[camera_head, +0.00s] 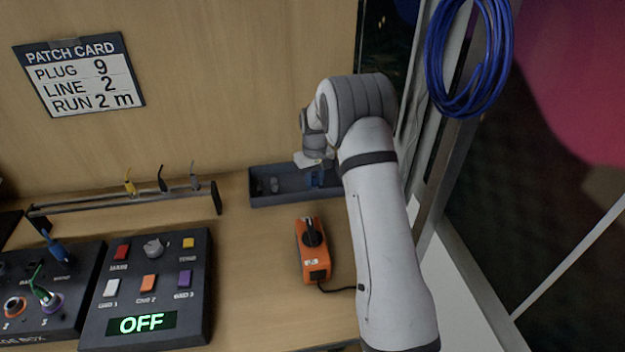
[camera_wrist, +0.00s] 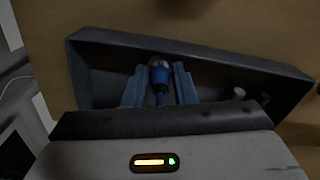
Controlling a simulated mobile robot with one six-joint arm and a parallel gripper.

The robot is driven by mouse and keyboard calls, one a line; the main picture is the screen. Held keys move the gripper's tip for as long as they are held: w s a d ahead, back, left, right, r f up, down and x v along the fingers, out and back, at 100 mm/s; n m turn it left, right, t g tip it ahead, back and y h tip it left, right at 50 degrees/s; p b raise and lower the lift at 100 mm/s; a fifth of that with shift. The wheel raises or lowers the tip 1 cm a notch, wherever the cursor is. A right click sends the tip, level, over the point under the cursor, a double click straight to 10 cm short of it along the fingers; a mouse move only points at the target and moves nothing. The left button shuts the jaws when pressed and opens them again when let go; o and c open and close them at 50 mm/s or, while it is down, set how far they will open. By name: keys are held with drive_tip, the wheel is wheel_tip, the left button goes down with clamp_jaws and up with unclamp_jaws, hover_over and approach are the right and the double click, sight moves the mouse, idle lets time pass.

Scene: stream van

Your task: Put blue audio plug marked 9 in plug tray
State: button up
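The plug tray (camera_wrist: 228,62) is a dark, shallow, open box; in the head view it (camera_head: 297,199) stands against the back wall. My gripper (camera_wrist: 160,72) reaches down at the tray; in the head view it (camera_head: 318,177) is small and partly hidden by my arm. Its two blue fingers lie close on either side of a blue plug (camera_wrist: 159,76) with a grey-dark end, apparently gripping it. The plug's blue cable runs back between the fingers. The plug appears within the tray's outline; whether it touches the floor cannot be told. Its number is not legible.
Small grey pieces (camera_head: 270,186) lie in the tray beside my gripper. A rack (camera_head: 130,200) with several plugs and a button panel (camera_head: 150,290) reading OFF are left. A patch card (camera_head: 78,75) shows plug 9.

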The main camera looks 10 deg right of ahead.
drive_tip(key=o, duration=0.3)
drive_tip(key=shift+r, duration=0.1)
wheel_tip(320, 180, up, 12)
drive_tip(key=shift+f+b, duration=0.15)
drive_tip(key=shift+b, duration=0.2)
drive_tip(key=s+r+m+t, duration=0.1)
drive_tip(key=s+r, duration=0.4)
drive_tip(key=s, duration=0.4)
drive_tip(key=s+r+m, duration=0.1)
drive_tip(key=s+r, duration=0.5)
drive_tip(key=s, duration=0.3)
drive_tip(key=s+f+m+t, duration=0.1)
drive_tip(key=s+f, duration=0.2)
drive_tip(key=s, duration=1.7)
drive_tip(key=shift+s+t, duration=0.2)
drive_tip(key=shift+t, duration=0.2)
drive_tip(key=shift+r, duration=0.1)
